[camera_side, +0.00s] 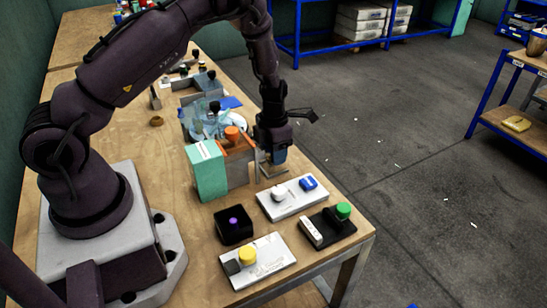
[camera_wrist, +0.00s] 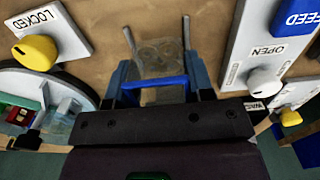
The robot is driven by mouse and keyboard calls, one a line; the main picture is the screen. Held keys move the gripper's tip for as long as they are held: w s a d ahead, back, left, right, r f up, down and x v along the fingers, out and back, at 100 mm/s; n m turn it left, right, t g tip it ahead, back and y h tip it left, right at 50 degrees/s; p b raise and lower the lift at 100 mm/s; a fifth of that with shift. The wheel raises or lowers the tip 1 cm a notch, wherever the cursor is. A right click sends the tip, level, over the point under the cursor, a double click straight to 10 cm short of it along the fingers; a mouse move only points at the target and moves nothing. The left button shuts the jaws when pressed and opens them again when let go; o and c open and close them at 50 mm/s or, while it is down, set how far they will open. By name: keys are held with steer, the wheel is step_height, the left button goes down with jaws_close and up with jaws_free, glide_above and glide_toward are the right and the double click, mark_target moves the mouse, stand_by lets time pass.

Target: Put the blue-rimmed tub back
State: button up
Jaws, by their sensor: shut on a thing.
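My gripper (camera_side: 272,150) points down at the right of the worktable in the side view, beside the teal-and-grey box. In the wrist view my gripper (camera_wrist: 158,78) is shut on the blue-rimmed tub; the tub's blue rim (camera_wrist: 155,83) lies across between the blue-grey fingers. A clear, greyish part with faint round shapes (camera_wrist: 158,55) shows just beyond the rim, between two thin metal prongs. In the side view the tub is mostly hidden by the gripper, and I cannot tell whether its base touches the table.
A white panel (camera_side: 292,198) with white and blue knobs lies just in front of the gripper. The teal-and-grey box (camera_side: 207,170) stands close on the left. In the wrist view a LOCKED panel with a yellow knob (camera_wrist: 35,52) is left and an OPEN panel (camera_wrist: 262,50) right.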

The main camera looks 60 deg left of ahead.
step_height(320, 180, up, 19)
steer(key=s+a, duration=0.5)
steer(key=s, duration=0.5)
steer(key=s+a, duration=0.5)
steer(key=s, duration=0.5)
steer(key=f, duration=1.6)
steer(key=shift+d, duration=0.25)
steer(key=shift+f, duration=2.55)
steer(key=shift+f, duration=0.15)
steer(key=o, duration=1)
